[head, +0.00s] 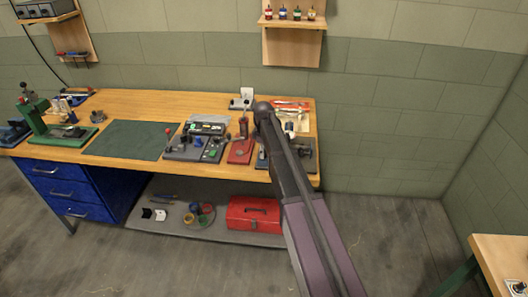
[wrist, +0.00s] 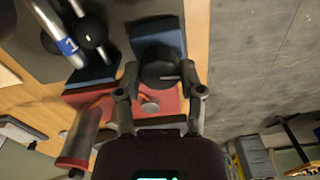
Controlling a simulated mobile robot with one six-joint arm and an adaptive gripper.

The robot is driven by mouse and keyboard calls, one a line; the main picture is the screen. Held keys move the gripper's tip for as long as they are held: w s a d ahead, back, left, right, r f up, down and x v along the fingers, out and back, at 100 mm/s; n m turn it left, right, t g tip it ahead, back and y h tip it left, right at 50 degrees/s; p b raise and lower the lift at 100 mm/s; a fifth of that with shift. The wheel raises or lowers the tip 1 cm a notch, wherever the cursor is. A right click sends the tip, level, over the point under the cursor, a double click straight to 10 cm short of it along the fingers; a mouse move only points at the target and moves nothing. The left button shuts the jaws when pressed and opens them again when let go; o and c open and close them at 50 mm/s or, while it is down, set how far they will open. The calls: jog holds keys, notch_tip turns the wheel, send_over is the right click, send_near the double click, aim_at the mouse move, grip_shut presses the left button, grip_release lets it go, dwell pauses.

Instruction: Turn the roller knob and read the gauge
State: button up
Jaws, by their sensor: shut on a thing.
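In the wrist view a dark round knob (wrist: 160,72) sits in front of a dark blue block (wrist: 158,38). My gripper (wrist: 160,88) has one finger on each side of the knob and is shut on it. A red base (wrist: 172,106) with a small pale disc lies below the knob. In the head view my arm covers the knob and most of my gripper, at the right end of the workbench (head: 150,103). No gauge face can be made out in either view.
A metal bar with a blue band (wrist: 68,46) is at upper left. A red toolbox (head: 254,213) is below.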

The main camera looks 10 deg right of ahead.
jog(key=shift+s, duration=0.15)
jog(key=o, duration=1.2)
jog(key=shift+m, duration=0.4)
